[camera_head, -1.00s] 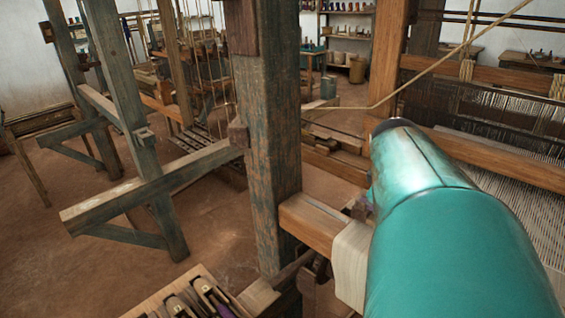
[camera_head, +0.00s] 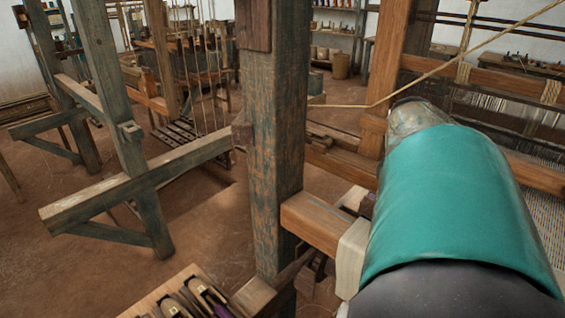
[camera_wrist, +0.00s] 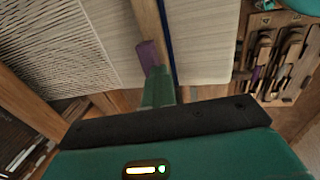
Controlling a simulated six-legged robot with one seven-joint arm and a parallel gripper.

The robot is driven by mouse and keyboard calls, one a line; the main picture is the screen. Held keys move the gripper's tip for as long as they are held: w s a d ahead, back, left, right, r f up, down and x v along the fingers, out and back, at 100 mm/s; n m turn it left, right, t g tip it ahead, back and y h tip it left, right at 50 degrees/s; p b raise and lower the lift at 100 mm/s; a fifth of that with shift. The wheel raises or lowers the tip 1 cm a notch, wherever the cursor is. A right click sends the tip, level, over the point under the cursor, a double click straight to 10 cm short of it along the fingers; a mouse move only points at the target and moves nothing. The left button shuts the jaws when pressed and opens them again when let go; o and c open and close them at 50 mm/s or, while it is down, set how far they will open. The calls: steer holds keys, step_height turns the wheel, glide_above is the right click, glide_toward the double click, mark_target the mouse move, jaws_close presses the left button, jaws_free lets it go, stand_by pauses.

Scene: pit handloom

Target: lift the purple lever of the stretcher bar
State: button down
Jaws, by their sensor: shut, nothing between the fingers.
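In the wrist view the purple lever (camera_wrist: 148,56) sits on the wooden stretcher bar (camera_wrist: 148,22), which lies across the pale cloth and has a dark blue strip along one side. My gripper (camera_wrist: 158,78) is shut and empty. Its green fingers end right at the lever's lower end and overlap it in the picture; I cannot tell whether they touch. In the head view a small purple patch, perhaps the lever, shows beside my arm (camera_head: 440,200). My arm hides the gripper and most of the bar there.
A wooden tray (camera_wrist: 293,96) with several shuttles lies right of the cloth (camera_wrist: 207,45). Fine warp threads (camera_wrist: 70,40) spread to the left. A thick loom post (camera_head: 272,150) stands left of my arm, and a rope (camera_head: 450,68) runs above it.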

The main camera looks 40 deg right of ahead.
steer(key=shift+s+f+y, duration=0.2)
steer(key=shift+f+y, duration=0.1)
steer(key=shift+f, duration=0.55)
steer(key=shift+a, duration=0.2)
steer(key=shift+w, duration=0.1)
steer(key=c, duration=1.3)
jaws_free()
steer(key=shift+w+d+r, duration=0.15)
steer(key=shift+r, duration=1.05)
steer(key=shift+s+a+r, duration=0.1)
steer(key=shift+a+r, duration=0.4)
steer(key=shift+r, duration=1.9)
steer(key=shift+s+a+r, duration=0.15)
steer(key=shift+a+r, duration=0.3)
steer(key=shift+r, duration=1.9)
steer(key=shift+s+a+r, duration=0.1)
steer(key=shift+a+r, duration=0.4)
steer(key=shift+r, duration=1.9)
